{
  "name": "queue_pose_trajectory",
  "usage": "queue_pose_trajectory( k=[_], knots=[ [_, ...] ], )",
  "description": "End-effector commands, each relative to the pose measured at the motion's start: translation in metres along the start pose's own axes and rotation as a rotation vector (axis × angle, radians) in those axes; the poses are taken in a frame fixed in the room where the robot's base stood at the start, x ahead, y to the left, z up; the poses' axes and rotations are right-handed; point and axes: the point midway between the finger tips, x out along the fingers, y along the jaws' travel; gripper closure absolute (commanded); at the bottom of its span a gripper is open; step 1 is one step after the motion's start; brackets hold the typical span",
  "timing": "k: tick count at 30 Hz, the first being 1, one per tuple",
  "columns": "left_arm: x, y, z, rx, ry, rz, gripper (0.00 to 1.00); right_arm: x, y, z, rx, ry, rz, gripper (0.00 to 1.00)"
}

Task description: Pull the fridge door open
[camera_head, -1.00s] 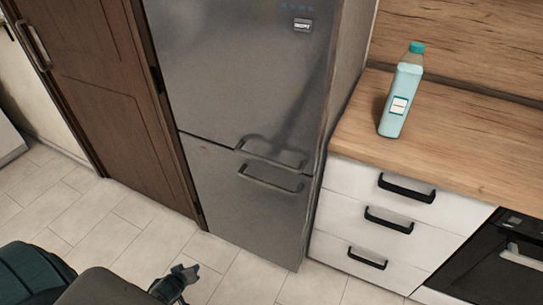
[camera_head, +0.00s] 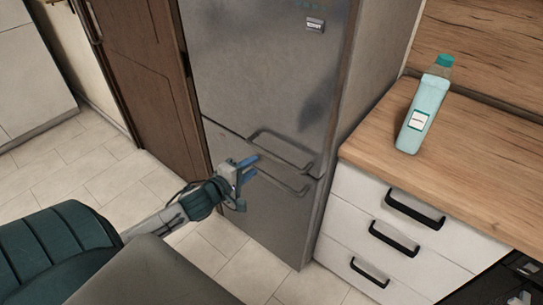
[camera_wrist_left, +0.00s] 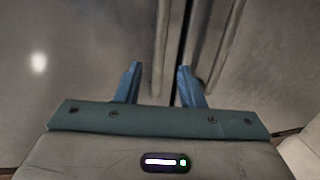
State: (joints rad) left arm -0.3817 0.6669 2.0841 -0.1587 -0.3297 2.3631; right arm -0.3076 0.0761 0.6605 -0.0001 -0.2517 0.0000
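The grey steel fridge (camera_head: 255,75) stands with both its upper and lower doors shut. The upper door handle (camera_head: 285,152) and the lower door handle (camera_head: 290,185) are horizontal bars either side of the seam. My left gripper (camera_head: 248,168) is in front of the fridge, near the left ends of the handles. In the left wrist view the blue fingers of my left gripper (camera_wrist_left: 158,80) are apart with nothing gripped. One handle bar (camera_wrist_left: 163,45) shows ahead, in line with the gap; I cannot tell whether it touches a finger. My right gripper is out of view.
A brown wooden door (camera_head: 145,65) stands left of the fridge. A wooden counter (camera_head: 475,170) with a pale blue bottle (camera_head: 424,115) and white drawers (camera_head: 395,205) is at the right. The tiled floor (camera_head: 60,165) is clear at the left.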

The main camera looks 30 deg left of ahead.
Motion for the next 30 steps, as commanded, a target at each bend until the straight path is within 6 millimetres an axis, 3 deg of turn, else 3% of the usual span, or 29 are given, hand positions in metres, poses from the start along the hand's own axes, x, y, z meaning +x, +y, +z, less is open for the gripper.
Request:
queue_pose_trajectory(
  k=[18, 30],
  knots=[
    [0.085, -0.001, 0.0, -0.002, 0.0, 0.001, 0.65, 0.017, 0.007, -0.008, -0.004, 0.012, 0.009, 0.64],
    [0.093, -0.001, 0.001, 0.001, -0.001, -0.001, 0.65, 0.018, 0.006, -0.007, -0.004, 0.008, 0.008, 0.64]
  ],
)
